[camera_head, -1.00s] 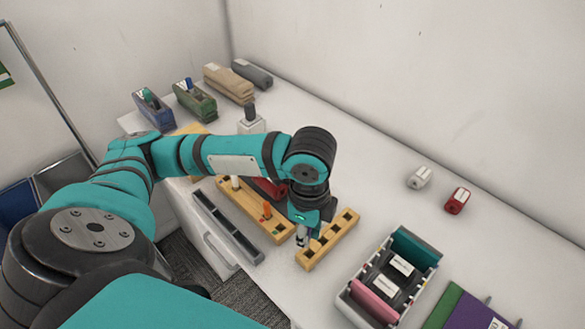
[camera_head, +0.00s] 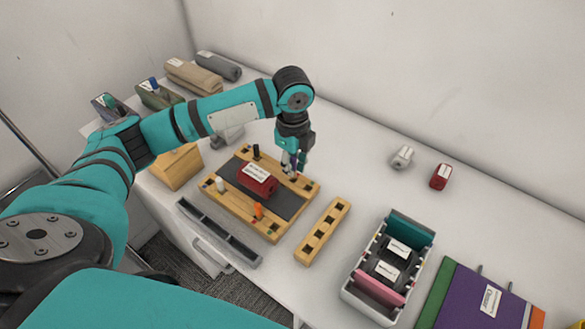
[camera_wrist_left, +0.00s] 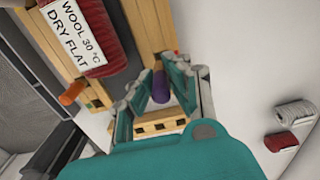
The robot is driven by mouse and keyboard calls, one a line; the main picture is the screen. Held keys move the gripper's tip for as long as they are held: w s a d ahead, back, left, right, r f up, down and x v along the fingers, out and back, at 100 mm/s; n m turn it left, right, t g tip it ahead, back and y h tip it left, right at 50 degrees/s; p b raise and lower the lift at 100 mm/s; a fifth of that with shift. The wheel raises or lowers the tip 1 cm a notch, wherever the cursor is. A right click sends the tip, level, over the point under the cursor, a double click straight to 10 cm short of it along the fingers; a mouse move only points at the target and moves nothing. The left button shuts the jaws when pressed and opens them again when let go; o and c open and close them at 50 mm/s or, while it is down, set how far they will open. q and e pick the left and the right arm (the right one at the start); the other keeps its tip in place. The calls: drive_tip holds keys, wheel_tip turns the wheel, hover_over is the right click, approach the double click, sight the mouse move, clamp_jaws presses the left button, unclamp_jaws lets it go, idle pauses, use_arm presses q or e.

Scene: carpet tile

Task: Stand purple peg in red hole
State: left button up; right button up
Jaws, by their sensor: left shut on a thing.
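My left gripper (camera_head: 293,165) points down over the far right part of the wooden peg frame (camera_head: 302,200). It is shut on the purple peg (camera_wrist_left: 160,88), which shows between the fingers in the left wrist view. In the head view the fingers largely hide the peg. The frame carries a black peg (camera_head: 256,152), a white peg (camera_head: 220,184) and an orange peg (camera_head: 258,211). I cannot tell whether the peg touches the frame. My right gripper is not in view.
A red labelled bundle (camera_head: 257,178) lies inside the frame. A wooden strip with holes (camera_head: 323,230) lies to the right, beside a filled white box (camera_head: 352,287). A dark tray (camera_head: 215,232) lies at the front edge. The table behind the gripper is clear.

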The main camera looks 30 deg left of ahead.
use_arm(q)
drive_tip(key=shift+w+a, duration=0.1)
drive_tip(key=shift+w, duration=0.15)
drive_tip(key=shift+f, duration=0.4)
wheel_tip(320, 180, down, 2)
drive_tip(key=shift+f+p, duration=0.1)
drive_tip(key=shift+p, duration=0.5)
drive_tip(key=shift+f, duration=0.3)
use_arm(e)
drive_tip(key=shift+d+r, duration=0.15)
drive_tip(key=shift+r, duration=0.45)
use_arm(q)
drive_tip(key=shift+f, duration=0.1)
drive_tip(key=o, duration=0.7)
drive_tip(key=shift+o, duration=0.2)
